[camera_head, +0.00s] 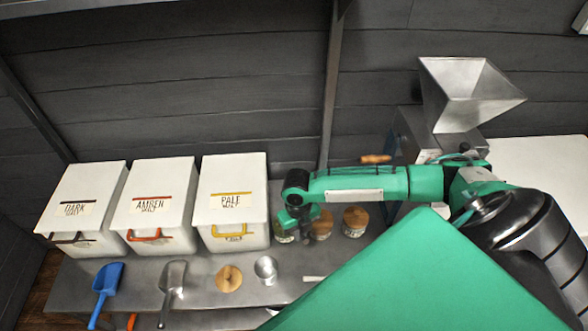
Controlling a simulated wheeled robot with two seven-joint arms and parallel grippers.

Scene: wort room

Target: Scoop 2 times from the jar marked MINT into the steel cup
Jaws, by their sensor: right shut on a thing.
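The steel cup (266,268) stands on the steel table, right of a loose round wooden lid (229,279). A small glass jar (283,236) stands behind the cup and looks open, with something green in it. Two jars with wooden lids, one in the middle (322,224) and one at the right (355,219), stand beside it. No jar label can be read, so I cannot tell which is MINT. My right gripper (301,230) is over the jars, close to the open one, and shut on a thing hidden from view. My left gripper is not in view.
White bins marked DARK (88,186), AMBER (157,182) and PALE (238,178) line the back left. A blue scoop (106,282) and a metal scoop (173,279) lie in front. A mill with a steel hopper (466,85) stands at the right.

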